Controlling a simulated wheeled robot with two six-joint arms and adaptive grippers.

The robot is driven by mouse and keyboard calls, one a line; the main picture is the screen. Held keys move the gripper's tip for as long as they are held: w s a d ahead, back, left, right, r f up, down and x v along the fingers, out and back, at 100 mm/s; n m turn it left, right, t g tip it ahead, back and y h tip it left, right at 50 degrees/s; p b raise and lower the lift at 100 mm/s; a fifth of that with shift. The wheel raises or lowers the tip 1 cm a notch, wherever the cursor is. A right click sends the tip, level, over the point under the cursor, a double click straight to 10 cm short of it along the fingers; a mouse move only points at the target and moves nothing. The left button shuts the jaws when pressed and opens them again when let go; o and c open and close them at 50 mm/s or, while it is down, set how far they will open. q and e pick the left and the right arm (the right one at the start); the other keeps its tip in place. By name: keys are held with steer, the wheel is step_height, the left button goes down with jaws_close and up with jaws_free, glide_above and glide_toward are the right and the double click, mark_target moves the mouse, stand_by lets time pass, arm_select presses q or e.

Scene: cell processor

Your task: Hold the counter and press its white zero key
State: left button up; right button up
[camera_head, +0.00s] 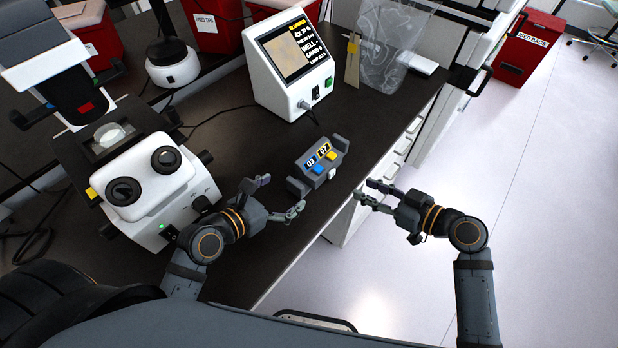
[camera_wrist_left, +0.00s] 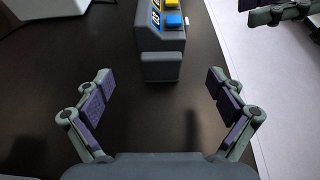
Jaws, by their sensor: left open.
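The counter (camera_head: 297,186) is a small grey box with two number displays, a blue key and a yellow key, standing on the dark bench near its right edge. Its white zero key (camera_head: 332,174) shows low on the side toward my right gripper. In the left wrist view the counter's grey end block (camera_wrist_left: 161,67) lies ahead, between the lines of the jaws. My left gripper (camera_head: 282,194) is open and empty, just short of the counter's near left end. My right gripper (camera_head: 364,190) is right of the counter, past the bench edge, with its fingers a little apart and empty.
A microscope (camera_head: 150,205) stands left of my left arm. A white device with a screen (camera_head: 292,62) stands behind the counter, with a clear bag (camera_head: 388,45) to its right. The bench top (camera_head: 262,268) is bare in front of the counter. Red bins stand behind.

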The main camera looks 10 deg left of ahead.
mark_target(304, 183)
arm_select(q)
steer(key=x, duration=0.8)
steer(key=shift+w+d, duration=0.15)
steer(key=shift+d, duration=0.1)
steer(key=shift+c, duration=0.2)
steer(key=c, duration=1.9)
arm_select(e)
jaws_close()
stand_by(0.8)
